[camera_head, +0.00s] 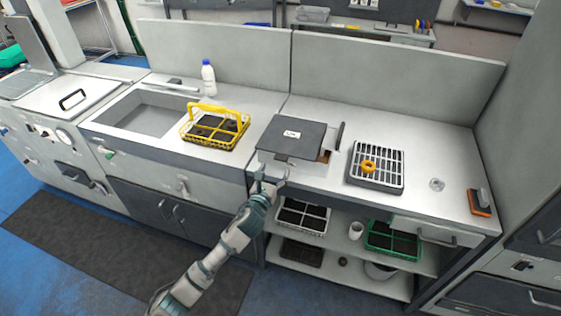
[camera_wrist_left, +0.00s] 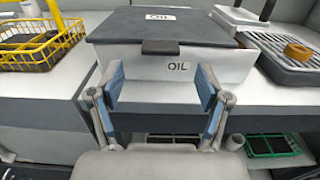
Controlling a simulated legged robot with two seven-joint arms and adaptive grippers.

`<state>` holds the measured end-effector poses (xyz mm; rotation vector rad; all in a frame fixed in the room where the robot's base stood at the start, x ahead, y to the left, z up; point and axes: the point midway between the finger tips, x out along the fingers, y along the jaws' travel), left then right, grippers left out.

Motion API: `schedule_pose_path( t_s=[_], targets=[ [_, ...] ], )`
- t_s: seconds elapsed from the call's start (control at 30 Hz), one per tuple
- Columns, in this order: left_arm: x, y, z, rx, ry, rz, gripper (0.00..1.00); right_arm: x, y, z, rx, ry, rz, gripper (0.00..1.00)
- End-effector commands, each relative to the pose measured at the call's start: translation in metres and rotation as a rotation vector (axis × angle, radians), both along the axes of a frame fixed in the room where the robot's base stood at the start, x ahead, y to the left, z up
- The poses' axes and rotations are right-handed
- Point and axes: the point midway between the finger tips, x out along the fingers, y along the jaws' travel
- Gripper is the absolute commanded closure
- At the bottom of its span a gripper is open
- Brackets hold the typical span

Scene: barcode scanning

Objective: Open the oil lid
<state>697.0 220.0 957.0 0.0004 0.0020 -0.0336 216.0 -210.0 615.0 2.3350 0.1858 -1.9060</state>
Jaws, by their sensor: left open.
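The oil lid (camera_head: 292,136) is a dark flat cover with a small white label, lying closed on the oil box in the counter. In the left wrist view the lid (camera_wrist_left: 205,27) reads "OIL" and has a small dark tab (camera_wrist_left: 160,46) at its front edge. The white front of the oil box (camera_wrist_left: 235,68) also reads "OIL". My left gripper (camera_head: 270,183) is in front of the box at the counter's edge. In the left wrist view the gripper (camera_wrist_left: 160,85) is open and empty, its fingers either side below the tab. My right gripper is not in view.
A yellow wire basket (camera_head: 243,141) stands left of the lid, near the sink (camera_head: 140,112) and a white bottle (camera_head: 208,77). Right of the lid is a grated tray (camera_head: 391,178) with an orange ring (camera_head: 368,166). Shelves below hold a green basket (camera_head: 398,254).

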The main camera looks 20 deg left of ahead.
Motion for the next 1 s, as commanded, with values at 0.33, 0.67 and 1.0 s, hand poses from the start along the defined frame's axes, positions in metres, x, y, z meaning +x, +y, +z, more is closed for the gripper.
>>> schedule_pose_path(
  t_s=[0.33,0.67,1.0],
  targets=[
    [0.054,-0.002,-0.001,-0.003,0.000,0.000,0.23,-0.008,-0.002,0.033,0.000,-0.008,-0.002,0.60],
    [0.060,-0.002,0.000,-0.001,-0.001,0.000,0.23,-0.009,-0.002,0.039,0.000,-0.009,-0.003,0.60],
    [0.060,-0.002,0.000,-0.001,0.000,0.000,0.98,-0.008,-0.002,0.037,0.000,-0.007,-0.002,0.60]
  ],
)
